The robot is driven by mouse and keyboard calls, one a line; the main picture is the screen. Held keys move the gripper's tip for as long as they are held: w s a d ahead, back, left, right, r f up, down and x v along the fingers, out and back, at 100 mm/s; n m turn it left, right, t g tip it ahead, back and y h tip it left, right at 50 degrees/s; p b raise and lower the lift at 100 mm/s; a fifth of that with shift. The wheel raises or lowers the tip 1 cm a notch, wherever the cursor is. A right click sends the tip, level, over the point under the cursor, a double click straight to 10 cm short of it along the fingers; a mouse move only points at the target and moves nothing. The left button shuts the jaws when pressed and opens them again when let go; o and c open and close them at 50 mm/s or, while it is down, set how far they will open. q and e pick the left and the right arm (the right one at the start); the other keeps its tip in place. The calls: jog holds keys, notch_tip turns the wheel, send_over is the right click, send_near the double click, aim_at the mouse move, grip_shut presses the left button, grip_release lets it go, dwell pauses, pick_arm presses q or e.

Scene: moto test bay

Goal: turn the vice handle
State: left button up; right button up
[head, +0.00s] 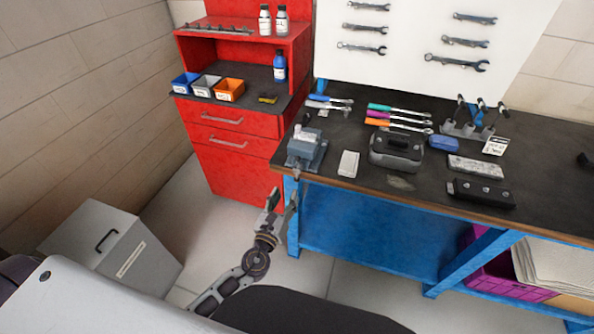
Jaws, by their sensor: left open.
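The vice (306,148) is blue-grey and sits on the front left corner of the dark workbench. Its handle (297,174) seems to be the small grey part at the vice's front, by the bench edge; it is too small to make out well. My left gripper (281,198) is open and empty. It points up, in front of the bench's left leg, and shows a little below the vice in the picture. I cannot tell whether it touches anything. My right gripper is not in view.
The workbench (377,192) holds a dark case (396,150), a white block (348,164), screwdrivers and a black bar (481,194). A red cabinet (238,173) stands left of the bench. A grey bin (110,250) is at lower left. The floor between is clear.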

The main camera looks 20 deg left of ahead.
aim_at(297, 172)
pick_arm(q)
jog(key=shift+w+d+p, duration=0.15)
jog(key=shift+w+p, duration=0.7)
jog(key=shift+w, duration=4.9)
jog(key=shift+w+d+p, duration=0.1)
jog(key=shift+w+p, duration=0.2)
jog(key=shift+w, duration=0.35)
grip_shut()
